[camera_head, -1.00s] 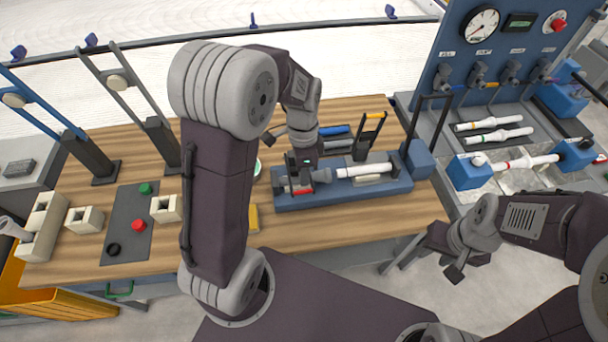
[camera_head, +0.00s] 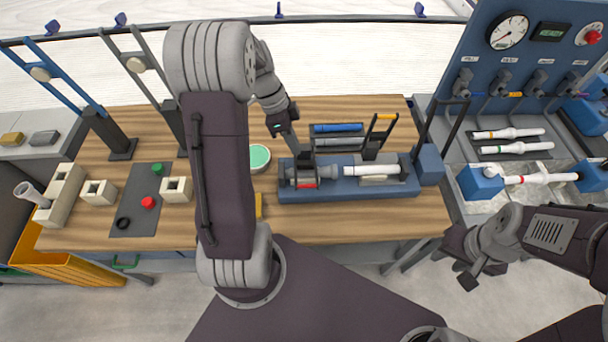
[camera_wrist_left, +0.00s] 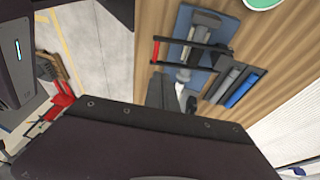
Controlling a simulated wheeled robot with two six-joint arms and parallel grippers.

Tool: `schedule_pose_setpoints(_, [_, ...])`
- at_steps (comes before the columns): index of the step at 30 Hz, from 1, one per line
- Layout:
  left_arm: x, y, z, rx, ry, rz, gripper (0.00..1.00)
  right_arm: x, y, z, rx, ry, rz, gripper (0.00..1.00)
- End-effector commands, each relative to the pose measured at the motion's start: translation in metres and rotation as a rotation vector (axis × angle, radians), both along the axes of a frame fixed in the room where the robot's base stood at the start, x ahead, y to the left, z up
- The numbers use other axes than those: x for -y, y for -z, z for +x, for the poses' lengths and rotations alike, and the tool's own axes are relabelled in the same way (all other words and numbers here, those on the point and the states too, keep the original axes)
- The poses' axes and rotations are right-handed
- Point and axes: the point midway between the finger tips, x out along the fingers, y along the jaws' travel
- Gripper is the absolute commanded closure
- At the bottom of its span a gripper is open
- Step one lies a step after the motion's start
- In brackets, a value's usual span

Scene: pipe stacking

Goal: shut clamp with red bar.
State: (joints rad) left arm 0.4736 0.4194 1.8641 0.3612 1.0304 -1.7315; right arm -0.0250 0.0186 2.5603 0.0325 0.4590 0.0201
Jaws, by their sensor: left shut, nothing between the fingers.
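The clamp with the red bar (camera_head: 305,184) is at the left end of the blue fixture (camera_head: 345,190). Its black lever lies folded down across the fixture, with the red bar low on the front side. In the left wrist view the red bar (camera_wrist_left: 155,51) joins two black lever arms over the blue base. My left gripper (camera_head: 296,147) is shut and empty, just behind and above this clamp, apart from the bar. Its fingers show in the left wrist view (camera_wrist_left: 178,92). My right gripper (camera_head: 463,262) is open and empty, off the table at right.
A second clamp with an orange bar (camera_head: 387,117) stands raised at the fixture's right. A white pipe (camera_head: 362,170) lies in the fixture. Blue and grey pieces (camera_head: 338,128) lie behind it. A green-topped disc (camera_head: 259,157) is at its left.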

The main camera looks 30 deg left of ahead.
Motion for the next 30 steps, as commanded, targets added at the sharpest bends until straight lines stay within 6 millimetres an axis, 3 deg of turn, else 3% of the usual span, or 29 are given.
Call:
schedule_pose_setpoints(9, [0.024, 0.064, 0.000, -0.007, 0.001, -0.003, 1.00, 0.000, -0.011, 0.000, 0.000, 0.000, 0.000, 0.64])
schedule_pose_setpoints(15, [0.033, 0.096, -0.009, -0.006, 0.001, 0.000, 1.00, 0.000, -0.017, 0.000, 0.000, 0.000, 0.000, 0.64])
schedule_pose_setpoints(21, [0.036, 0.110, -0.014, -0.003, 0.001, 0.002, 1.00, 0.000, -0.019, 0.000, 0.000, 0.000, 0.000, 0.64])
schedule_pose_setpoints(30, [0.036, 0.112, -0.014, -0.001, 0.002, 0.001, 1.00, 0.000, -0.018, 0.000, 0.000, 0.000, 0.000, 0.64])
